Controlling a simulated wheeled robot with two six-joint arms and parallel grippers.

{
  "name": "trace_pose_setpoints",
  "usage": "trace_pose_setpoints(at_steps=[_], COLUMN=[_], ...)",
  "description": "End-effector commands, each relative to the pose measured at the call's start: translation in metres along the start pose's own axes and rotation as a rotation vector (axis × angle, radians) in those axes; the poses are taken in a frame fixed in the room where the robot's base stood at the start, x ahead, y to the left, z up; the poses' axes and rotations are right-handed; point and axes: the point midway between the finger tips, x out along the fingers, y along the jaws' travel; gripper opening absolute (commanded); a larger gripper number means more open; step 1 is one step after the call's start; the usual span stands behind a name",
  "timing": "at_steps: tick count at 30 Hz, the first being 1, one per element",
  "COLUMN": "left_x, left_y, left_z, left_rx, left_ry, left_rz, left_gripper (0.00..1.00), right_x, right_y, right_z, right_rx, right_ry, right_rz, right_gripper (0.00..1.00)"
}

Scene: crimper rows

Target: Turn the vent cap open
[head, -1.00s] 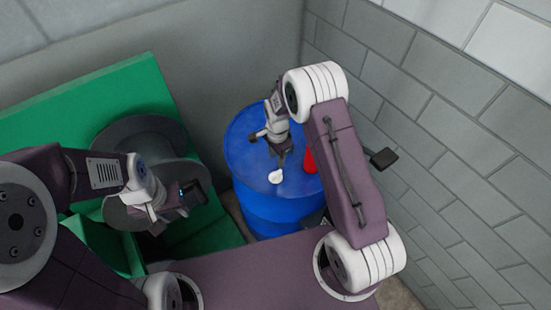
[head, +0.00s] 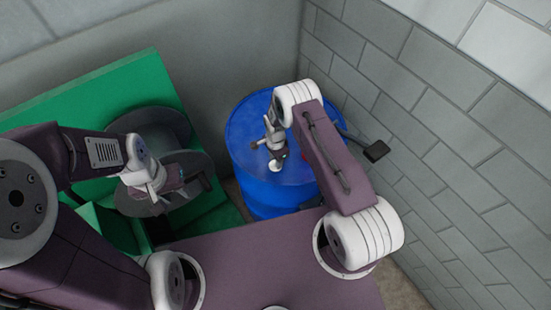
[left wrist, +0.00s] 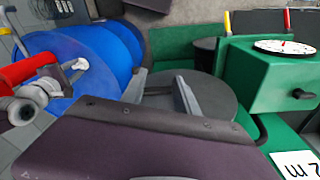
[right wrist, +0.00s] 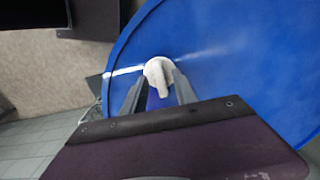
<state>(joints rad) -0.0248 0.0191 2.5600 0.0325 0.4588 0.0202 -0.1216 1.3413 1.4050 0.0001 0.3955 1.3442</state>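The vent cap is a small white knob with a raised grip (right wrist: 159,74) on the blue drum's top, in the right wrist view. It also shows in the head view (head: 275,166), partly covered by my right gripper (head: 277,156). In the right wrist view the right gripper's two fingers (right wrist: 158,92) are apart, one on each side of the cap's grip; I cannot tell whether they touch it. My left gripper (head: 207,183) is away from the drum, in front of the green machine. In the left wrist view its fingers (left wrist: 160,88) are apart with nothing between them.
The blue drum (head: 243,135) stands in the corner by the grey block wall (head: 450,120). The green machine (head: 120,85) with grey discs is at the left. In the left wrist view a red object (left wrist: 28,69) is near the drum, and a green box with a dial (left wrist: 284,47) stands right.

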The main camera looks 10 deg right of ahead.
Motion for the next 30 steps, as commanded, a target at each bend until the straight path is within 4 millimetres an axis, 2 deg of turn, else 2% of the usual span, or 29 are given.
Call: trace_pose_setpoints(at_steps=[4,6,8,20,30], left_x=[0.000,0.000,0.000,0.006,0.031], left_y=[0.000,0.000,0.000,0.000,-0.001], left_z=[0.000,0.000,0.000,0.001,0.003], left_rx=[0.000,0.000,0.000,0.000,0.000], left_ry=[0.000,0.000,0.000,0.000,0.000], left_rz=[0.000,0.000,0.000,0.000,0.000], left_gripper=[0.36,0.36,0.36,0.36,0.36], right_x=[0.000,0.000,0.000,0.001,0.004], right_y=[0.000,0.000,0.000,-0.001,-0.001], right_z=[0.000,0.000,0.000,0.000,0.000], right_rx=[0.000,0.000,0.000,-0.042,-0.283], right_ry=[0.000,0.000,0.000,0.000,0.001], right_rz=[0.000,0.000,0.000,-0.002,-0.002], right_gripper=[0.35,0.15,0.00,0.00,0.00])
